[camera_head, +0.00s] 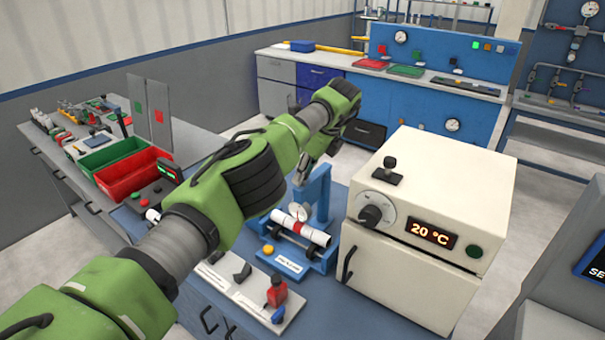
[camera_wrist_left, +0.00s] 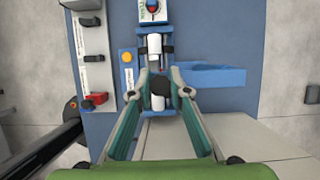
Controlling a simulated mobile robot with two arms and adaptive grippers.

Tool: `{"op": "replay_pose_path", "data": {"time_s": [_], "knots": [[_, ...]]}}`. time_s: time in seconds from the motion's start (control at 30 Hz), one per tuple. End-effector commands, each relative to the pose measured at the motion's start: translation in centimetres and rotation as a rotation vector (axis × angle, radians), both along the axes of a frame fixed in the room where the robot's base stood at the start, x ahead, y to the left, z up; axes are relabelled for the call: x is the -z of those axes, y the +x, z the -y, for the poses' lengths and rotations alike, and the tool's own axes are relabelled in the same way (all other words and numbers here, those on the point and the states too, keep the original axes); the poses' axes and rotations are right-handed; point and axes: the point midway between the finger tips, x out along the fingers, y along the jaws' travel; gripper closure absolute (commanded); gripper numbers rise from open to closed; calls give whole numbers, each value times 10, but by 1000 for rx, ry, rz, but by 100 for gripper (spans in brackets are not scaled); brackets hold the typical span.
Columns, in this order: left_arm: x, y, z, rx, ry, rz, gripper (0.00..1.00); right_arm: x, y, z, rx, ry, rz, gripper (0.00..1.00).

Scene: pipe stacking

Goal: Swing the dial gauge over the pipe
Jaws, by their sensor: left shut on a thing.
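The white pipe with a red band (camera_head: 303,232) lies across rollers on a blue bench fixture (camera_head: 320,200) with an upright post. It also shows in the left wrist view (camera_wrist_left: 157,103), partly hidden by my fingers. The dial gauge (camera_head: 298,211) is a small pale disc just above the pipe, close to the post. My left gripper (camera_head: 304,176) reaches down over the fixture from above. In the left wrist view its fingers (camera_wrist_left: 160,78) are closed around a dark round part of the gauge, above the pipe. The exact contact is small and partly hidden. My right gripper is not in view.
A cream oven (camera_head: 430,200) reading 20 °C stands close to the right of the fixture. A tray with a red part (camera_head: 277,293) lies in front. Red (camera_head: 135,175) and green bins stand on the left bench.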

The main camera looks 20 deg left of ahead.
Motion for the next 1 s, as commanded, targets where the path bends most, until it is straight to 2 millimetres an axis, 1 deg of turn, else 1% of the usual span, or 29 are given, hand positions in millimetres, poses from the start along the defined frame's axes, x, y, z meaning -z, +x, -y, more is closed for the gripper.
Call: {"op": "replay_pose_path", "data": {"time_s": [0.1,0.13,0.17,0.2,0.47,0.57,0.67,0.9,1.0], "knots": [[1,0,2,0,-4,0,100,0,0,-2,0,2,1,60],[1,0,2,0,-4,0,77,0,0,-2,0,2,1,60],[1,0,2,0,-4,0,70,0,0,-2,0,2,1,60],[1,0,2,1,-3,0,65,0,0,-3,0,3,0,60],[1,0,1,1,-2,-1,65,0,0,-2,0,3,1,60],[-2,0,2,1,-2,0,65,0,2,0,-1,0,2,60],[-13,0,6,2,-1,1,65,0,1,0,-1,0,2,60],[-50,-4,22,2,-1,2,65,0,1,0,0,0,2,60],[-61,-5,28,2,-1,1,65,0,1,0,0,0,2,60]]}}
